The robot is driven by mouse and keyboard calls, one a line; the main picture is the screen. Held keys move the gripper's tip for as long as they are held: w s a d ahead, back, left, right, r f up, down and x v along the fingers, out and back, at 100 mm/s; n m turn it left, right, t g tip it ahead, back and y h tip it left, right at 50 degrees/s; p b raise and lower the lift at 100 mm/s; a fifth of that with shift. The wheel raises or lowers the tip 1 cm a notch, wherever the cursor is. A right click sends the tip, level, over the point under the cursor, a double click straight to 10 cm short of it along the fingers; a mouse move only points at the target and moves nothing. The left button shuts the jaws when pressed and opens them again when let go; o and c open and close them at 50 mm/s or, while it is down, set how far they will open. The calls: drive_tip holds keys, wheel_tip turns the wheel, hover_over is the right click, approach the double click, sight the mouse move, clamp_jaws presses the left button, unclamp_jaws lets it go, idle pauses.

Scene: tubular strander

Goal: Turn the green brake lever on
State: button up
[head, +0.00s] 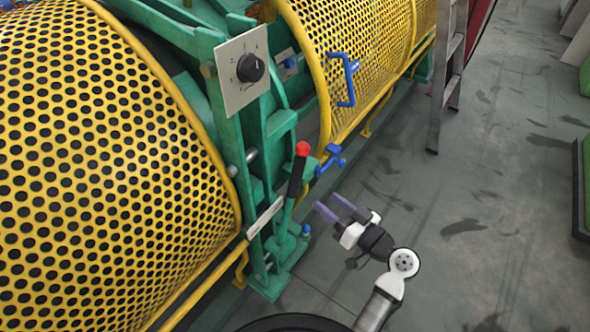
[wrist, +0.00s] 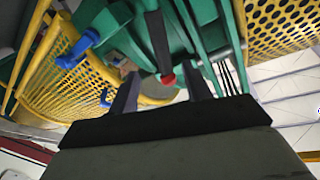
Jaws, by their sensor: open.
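The brake lever (head: 297,172) has a green lower arm, a black grip and a red ball on top. It stands almost upright at the green frame in the middle of the head view. My gripper (head: 328,203) is open and empty, to the right of the lever and lower in the picture, apart from it. In the wrist view the lever's black grip (wrist: 157,38) hangs from the top edge with its red ball lowest. The ball appears between the two fingers of my gripper (wrist: 162,76), beyond them.
A dial plate (head: 241,70) with a black knob sits above the lever. Yellow perforated guards (head: 100,170) flank the green frame. A blue handle (head: 346,80) and a blue latch (head: 330,159) are on the right guard. A ladder (head: 447,80) stands behind.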

sight(300, 180)
drive_tip(key=p+x, duration=0.3)
drive_tip(key=x, duration=0.9)
drive_tip(key=shift+w+a, duration=0.2)
drive_tip(key=shift+a, duration=0.05)
drive_tip(key=shift+c, duration=0.4)
clamp_jaws()
